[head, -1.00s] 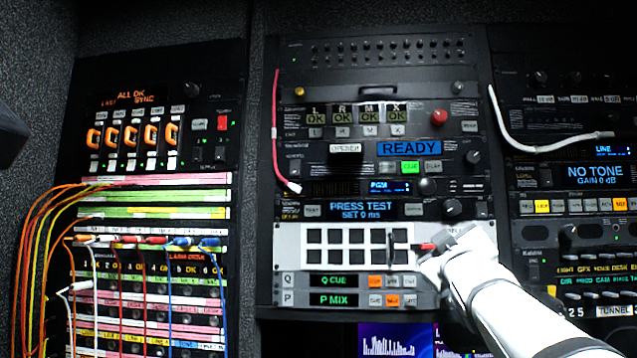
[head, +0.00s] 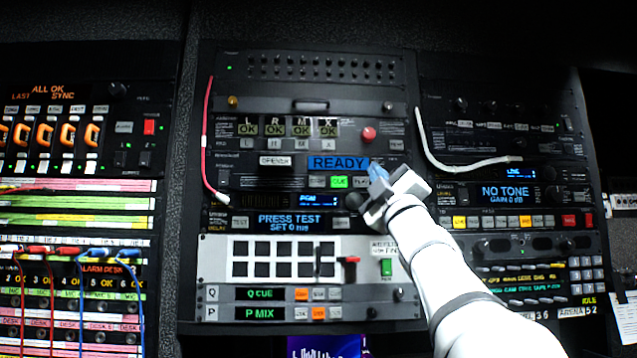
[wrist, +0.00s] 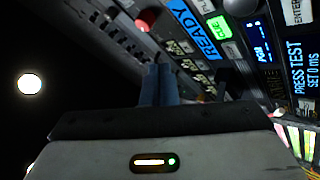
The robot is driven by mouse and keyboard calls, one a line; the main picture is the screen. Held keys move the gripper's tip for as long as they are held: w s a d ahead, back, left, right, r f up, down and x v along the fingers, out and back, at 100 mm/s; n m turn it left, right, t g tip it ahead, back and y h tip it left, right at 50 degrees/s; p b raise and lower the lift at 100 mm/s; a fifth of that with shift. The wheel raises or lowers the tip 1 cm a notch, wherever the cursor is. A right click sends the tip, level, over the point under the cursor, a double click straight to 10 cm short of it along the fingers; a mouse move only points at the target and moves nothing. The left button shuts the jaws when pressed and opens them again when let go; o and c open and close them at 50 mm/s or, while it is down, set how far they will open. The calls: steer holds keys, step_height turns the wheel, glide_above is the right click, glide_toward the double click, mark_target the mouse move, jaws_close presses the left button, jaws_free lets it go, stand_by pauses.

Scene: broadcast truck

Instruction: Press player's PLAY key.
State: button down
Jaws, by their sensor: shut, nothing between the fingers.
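The player is the rack unit with a blue READY display (head: 338,163) and a row of small keys below it. Its CUE key (head: 340,182) is lit green. The pale PLAY key (head: 361,182) is just right of it, close to my gripper. My gripper (head: 377,172) is shut and empty, its blue fingertips in front of the player's right end. In the wrist view, the closed fingers (wrist: 158,82) point toward the rack, and the READY display (wrist: 194,28) and CUE key (wrist: 220,28) are to their upper right. I cannot tell any contact with a key.
A red round button (head: 368,135) is above the fingers. A dark knob (head: 354,202) is just below them. A PRESS TEST display (head: 290,219) and a white panel with dark squares (head: 240,249) are lower. A white cable (head: 428,150) hangs at right.

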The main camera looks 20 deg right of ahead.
mark_target(368, 184)
steer(key=shift+w+d+p, duration=0.4)
steer(key=shift+w+p, duration=0.1)
steer(key=shift+w, duration=0.85)
steer(key=shift+w+d+p, duration=0.4)
steer(key=shift+w+p, duration=0.05)
steer(key=shift+w, duration=0.9)
steer(key=shift+w+d+p, duration=0.4)
steer(key=shift+w+p, duration=0.1)
steer(key=shift+w, duration=0.85)
steer(key=shift+w, duration=0.15)
steer(key=shift+w+d, duration=0.1)
steer(key=shift+w, duration=0.2)
steer(key=shift+w+d, duration=0.1)
steer(key=shift+w, duration=0.15)
steer(key=shift+s+f, duration=0.1)
steer(key=shift+s+a+b, duration=0.2)
steer(key=shift+s+b, duration=0.4)
